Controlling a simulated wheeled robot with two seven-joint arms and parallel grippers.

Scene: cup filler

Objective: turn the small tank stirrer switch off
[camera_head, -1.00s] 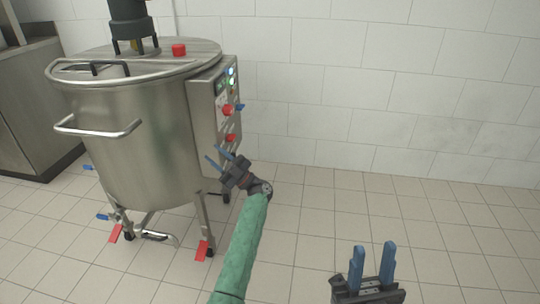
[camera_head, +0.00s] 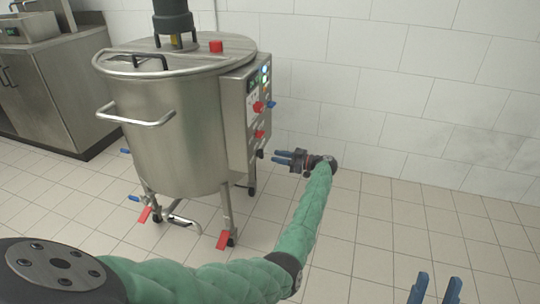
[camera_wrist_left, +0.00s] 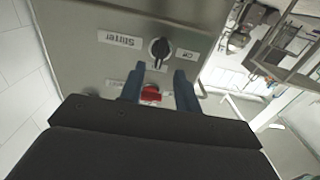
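The small tank (camera_head: 170,125) is a steel drum on legs with a control box (camera_head: 236,120) on its right side. In the left wrist view a black rotary stirrer switch (camera_wrist_left: 159,48) sits on the grey panel beside a "Stirrer" label (camera_wrist_left: 118,38). Small labels lie by it; I cannot tell its exact setting. My left gripper (camera_head: 277,157) is open and empty, its blue fingers pointing left at the box's lower front. In the wrist view the fingers (camera_wrist_left: 159,82) are apart, short of the switch. My right gripper (camera_head: 435,280) is open and empty at bottom right.
A red button (camera_wrist_left: 150,94) shows between the left fingers in the wrist view. The box also carries red buttons (camera_head: 260,134) and a blue-handled part (camera_head: 271,104). A steel cabinet (camera_head: 65,85) stands at left. Tiled floor is clear at right.

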